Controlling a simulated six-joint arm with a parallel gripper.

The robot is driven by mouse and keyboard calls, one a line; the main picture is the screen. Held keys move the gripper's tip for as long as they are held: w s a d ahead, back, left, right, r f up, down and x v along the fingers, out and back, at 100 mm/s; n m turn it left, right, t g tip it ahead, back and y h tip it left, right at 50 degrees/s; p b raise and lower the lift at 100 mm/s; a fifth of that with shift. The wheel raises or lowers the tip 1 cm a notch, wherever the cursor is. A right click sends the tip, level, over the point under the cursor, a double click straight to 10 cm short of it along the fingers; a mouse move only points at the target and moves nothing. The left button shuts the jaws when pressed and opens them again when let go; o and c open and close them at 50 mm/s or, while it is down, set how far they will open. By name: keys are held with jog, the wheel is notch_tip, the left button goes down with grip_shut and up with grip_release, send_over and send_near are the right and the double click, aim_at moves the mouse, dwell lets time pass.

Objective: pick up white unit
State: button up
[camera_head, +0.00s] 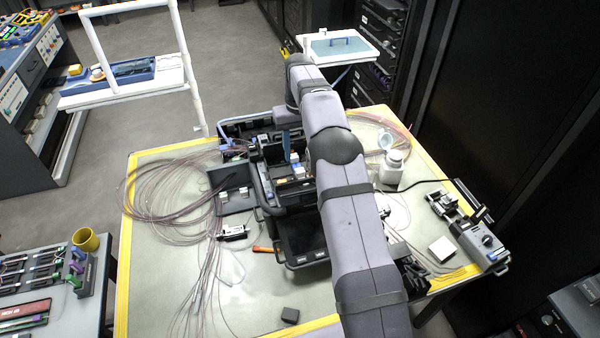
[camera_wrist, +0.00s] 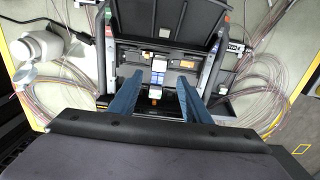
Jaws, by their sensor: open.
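In the wrist view, a small white unit with a blue face (camera_wrist: 158,76) sits in the middle of the black case (camera_wrist: 107,62). The two blue fingers of my gripper (camera_wrist: 158,84) stand apart on either side of it, with gaps visible and nothing held. I cannot tell how high the fingertips are above it. In the head view, the black case (camera_head: 306,242) stands mid-table, and a blue finger of my gripper (camera_head: 287,156) shows over it. White pieces (camera_head: 299,172) show inside the case there. My arm hides part of the case and table.
A white bottle (camera_head: 391,168), a white square block (camera_head: 441,249) and a grey device (camera_head: 482,243) stand on the right. Coiled fibres (camera_head: 160,195) cover the table's left side. A small dark block (camera_head: 290,315) lies at the front. The left front table is fairly clear.

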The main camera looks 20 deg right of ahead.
aim_at(300, 169)
jog(key=shift+s+d+f+p, duration=0.1)
jog(key=shift+f+p, duration=1.65)
jog(key=shift+f, duration=1.7)
grip_shut()
